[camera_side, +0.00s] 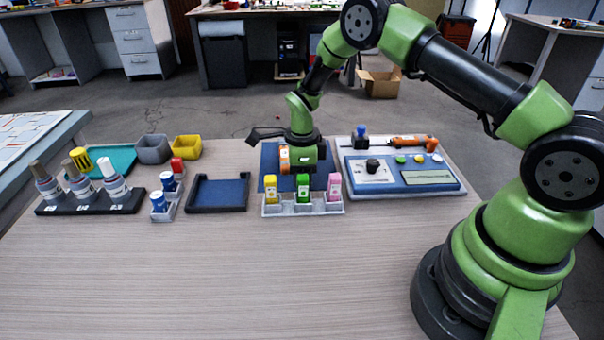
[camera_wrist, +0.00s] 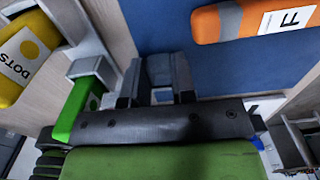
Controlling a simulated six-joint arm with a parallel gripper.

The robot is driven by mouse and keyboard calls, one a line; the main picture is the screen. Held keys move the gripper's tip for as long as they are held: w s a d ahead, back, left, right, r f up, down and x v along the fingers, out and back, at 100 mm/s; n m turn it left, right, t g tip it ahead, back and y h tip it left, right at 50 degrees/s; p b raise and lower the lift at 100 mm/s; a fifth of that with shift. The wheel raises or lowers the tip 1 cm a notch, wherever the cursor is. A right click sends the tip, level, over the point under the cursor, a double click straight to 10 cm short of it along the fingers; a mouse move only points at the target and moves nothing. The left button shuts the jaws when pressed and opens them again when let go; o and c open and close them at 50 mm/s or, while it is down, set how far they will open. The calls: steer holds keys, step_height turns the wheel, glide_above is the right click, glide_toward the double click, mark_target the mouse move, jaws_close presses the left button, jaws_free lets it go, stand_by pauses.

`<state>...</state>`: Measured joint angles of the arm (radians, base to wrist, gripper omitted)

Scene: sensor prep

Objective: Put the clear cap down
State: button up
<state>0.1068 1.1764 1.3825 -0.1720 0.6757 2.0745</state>
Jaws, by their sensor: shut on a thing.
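My gripper (camera_side: 303,170) is low over the blue mat (camera_side: 268,160), just behind the rack of small coloured bottles. In the wrist view, the fingers of my gripper (camera_wrist: 160,82) are close together around a small greyish, see-through-looking piece (camera_wrist: 159,68), which I take to be the clear cap. The cap cannot be made out in the side view. An orange piece labelled F (camera_wrist: 245,20) lies on the blue mat (camera_wrist: 220,65); it also shows in the side view (camera_side: 284,158). Whether the cap touches the mat cannot be told.
The grey rack (camera_side: 275,211) holds a yellow bottle (camera_side: 270,188), a green bottle (camera_side: 303,188) and a pink bottle (camera_side: 334,187). A tool board (camera_side: 400,188) lies to the right. An empty dark tray (camera_side: 218,193) lies left. The front of the table is clear.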

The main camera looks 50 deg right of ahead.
steer(key=shift+f, duration=0.2)
steer(key=o, duration=0.7)
steer(key=shift+o, duration=0.2)
steer(key=shift+r, duration=0.2)
